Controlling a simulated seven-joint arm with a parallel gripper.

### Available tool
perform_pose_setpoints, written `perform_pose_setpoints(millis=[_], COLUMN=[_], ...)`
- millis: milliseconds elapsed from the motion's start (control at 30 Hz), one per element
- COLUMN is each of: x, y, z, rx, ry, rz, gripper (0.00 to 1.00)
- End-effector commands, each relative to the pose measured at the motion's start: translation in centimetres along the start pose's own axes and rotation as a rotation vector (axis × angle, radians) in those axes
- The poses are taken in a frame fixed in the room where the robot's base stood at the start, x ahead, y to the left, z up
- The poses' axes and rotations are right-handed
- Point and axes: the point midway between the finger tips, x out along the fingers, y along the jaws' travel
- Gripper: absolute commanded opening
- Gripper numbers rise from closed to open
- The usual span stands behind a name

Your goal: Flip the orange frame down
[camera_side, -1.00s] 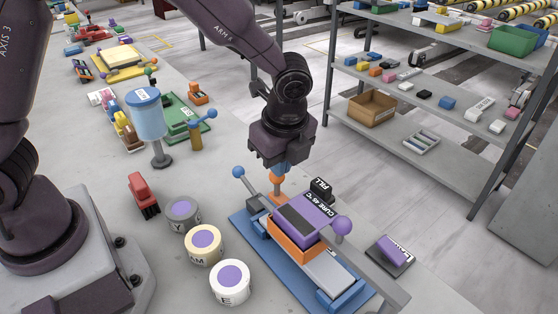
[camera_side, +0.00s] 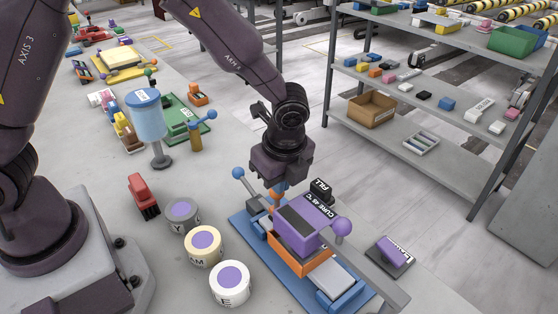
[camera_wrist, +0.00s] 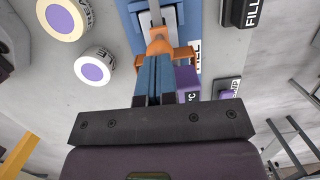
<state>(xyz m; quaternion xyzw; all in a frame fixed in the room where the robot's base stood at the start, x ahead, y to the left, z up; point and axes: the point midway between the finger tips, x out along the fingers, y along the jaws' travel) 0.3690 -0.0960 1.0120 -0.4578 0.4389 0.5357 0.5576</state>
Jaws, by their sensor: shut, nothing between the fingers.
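The orange frame (camera_side: 288,258) sits over the blue base (camera_side: 246,232), beneath the purple block marked CURE 45 °C (camera_side: 298,238). Its orange handle (camera_side: 274,198) sticks up at the far end. My gripper (camera_side: 280,187) points down with its blue fingers shut and empty, at the top of this handle. In the wrist view the fingertips (camera_wrist: 157,58) lie right against or just above the orange handle (camera_wrist: 158,42); I cannot tell if they touch. Part of the frame is hidden behind the purple block.
Three tubs with purple lids, one of them the white tub (camera_side: 230,284), stand left of the base. A black FILL block (camera_side: 321,191) is behind it, and a purple-topped block (camera_side: 391,253) lies right. Purple (camera_side: 341,227) and blue (camera_side: 238,173) ball knobs flank the fixture.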

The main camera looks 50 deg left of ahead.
Motion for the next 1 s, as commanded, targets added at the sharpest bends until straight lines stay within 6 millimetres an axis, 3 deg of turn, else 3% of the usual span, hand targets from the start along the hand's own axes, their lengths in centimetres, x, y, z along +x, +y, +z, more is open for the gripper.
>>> perform_pose_setpoints(millis=[100,233,700,1000], x=[0.0,-1.7,-12.0,-14.1], y=[0.1,0.0,-0.1,0.0], z=[-0.2,-0.2,0.0,0.0], rx=[0.0,0.0,-0.001,0.0], ry=[0.004,0.005,0.003,0.001], rz=[0.003,-0.001,-0.004,0.0], gripper=[0.0,0.0,0.0,0.0])
